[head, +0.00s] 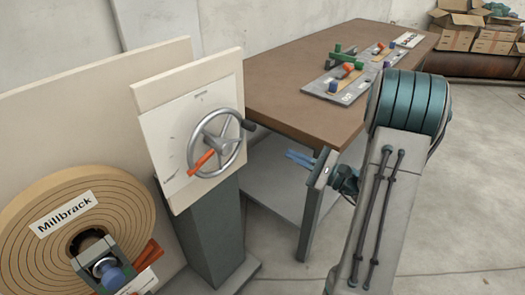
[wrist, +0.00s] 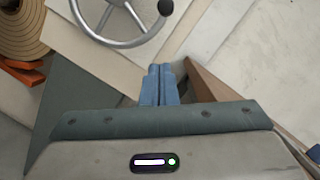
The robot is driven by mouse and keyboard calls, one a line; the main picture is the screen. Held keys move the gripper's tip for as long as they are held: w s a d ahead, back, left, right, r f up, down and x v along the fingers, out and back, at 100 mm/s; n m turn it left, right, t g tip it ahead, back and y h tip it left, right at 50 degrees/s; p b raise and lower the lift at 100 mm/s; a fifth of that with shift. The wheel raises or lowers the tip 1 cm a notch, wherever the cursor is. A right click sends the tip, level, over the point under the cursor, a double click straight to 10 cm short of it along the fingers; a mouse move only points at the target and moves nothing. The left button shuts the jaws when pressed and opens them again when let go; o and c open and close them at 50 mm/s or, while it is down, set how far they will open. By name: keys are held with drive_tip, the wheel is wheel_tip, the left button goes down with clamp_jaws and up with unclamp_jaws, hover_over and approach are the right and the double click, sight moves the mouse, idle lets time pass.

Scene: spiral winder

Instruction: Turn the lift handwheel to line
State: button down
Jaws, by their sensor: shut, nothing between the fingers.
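The lift handwheel (head: 204,161) is a grey spoked wheel with a dark knob (head: 249,125) on its rim at the upper right. An orange pointer (head: 201,163) lies at its lower left. The wheel sits on a cream panel (head: 169,121) on a dark pedestal. A short dark mark (head: 201,95) shows near the panel's top. My gripper (head: 290,157) is shut and empty, right of the wheel and apart from it. In the wrist view the blue fingers (wrist: 159,80) are together, below the handwheel (wrist: 99,39) and its knob (wrist: 166,7).
A brown-topped table (head: 285,75) stands behind my gripper, with several plates and coloured parts on it. A roll labelled Millbrack (head: 40,185) stands at the left. Cardboard boxes (head: 455,38) are at the far right. The floor at the right is clear.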

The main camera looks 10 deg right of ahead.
drive_tip(key=w+a+r, duration=0.4)
drive_tip(key=w+a, duration=0.2)
drive_tip(key=a, duration=0.1)
drive_tip(key=shift+a+r+m+t, duration=0.15)
drive_tip(key=shift+a+m+t, duration=0.15)
drive_tip(key=shift+a, duration=0.1)
drive_tip(key=shift+s+b, duration=0.1)
drive_tip(key=shift+b, duration=0.2)
